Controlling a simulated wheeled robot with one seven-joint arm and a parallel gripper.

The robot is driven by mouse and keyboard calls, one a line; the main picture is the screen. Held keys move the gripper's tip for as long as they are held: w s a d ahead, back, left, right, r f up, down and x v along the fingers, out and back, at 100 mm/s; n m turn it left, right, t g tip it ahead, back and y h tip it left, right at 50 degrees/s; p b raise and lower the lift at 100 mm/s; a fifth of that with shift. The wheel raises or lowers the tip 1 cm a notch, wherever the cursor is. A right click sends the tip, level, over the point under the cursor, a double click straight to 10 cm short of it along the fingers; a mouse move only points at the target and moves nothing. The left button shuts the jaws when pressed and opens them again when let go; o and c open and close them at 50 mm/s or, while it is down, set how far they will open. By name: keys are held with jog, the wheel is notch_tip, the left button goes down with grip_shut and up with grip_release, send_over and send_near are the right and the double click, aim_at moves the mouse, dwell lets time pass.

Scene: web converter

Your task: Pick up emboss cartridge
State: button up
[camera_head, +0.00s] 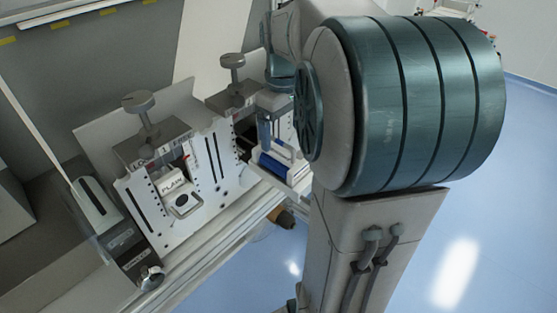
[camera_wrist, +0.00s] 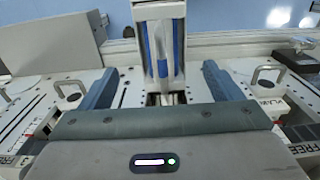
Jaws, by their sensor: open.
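A white-framed unit with blue bars, likely the emboss cartridge, shows in the wrist view (camera_wrist: 162,50), straight ahead between my fingers. It also shows in the head view (camera_head: 284,165), below my wrist, at the right end of the machine. No emboss label can be read on it. My gripper (camera_wrist: 160,86) is open, with one grey-blue finger on each side and nothing clearly held. Whether the fingers touch the unit cannot be told. In the head view my arm hides part of the area around it.
A cartridge marked PLAIN (camera_head: 178,190) sits in the left station of the white machine front (camera_head: 150,215). Knobs (camera_head: 138,101) stand on top of the stations. A rail (camera_head: 200,262) runs along the front edge. Open blue floor (camera_head: 380,270) lies to the right.

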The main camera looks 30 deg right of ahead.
aim_at(280, 154)
jog(key=f, duration=0.2)
jog(key=f+p, duration=0.1)
jog(key=f, duration=0.5)
jog(key=shift+w+a+f, duration=0.1)
jog(key=shift+w+a, duration=0.05)
jog(key=shift+a, duration=0.1)
jog(key=c, duration=1.4)
jog(key=shift+r, duration=0.2)
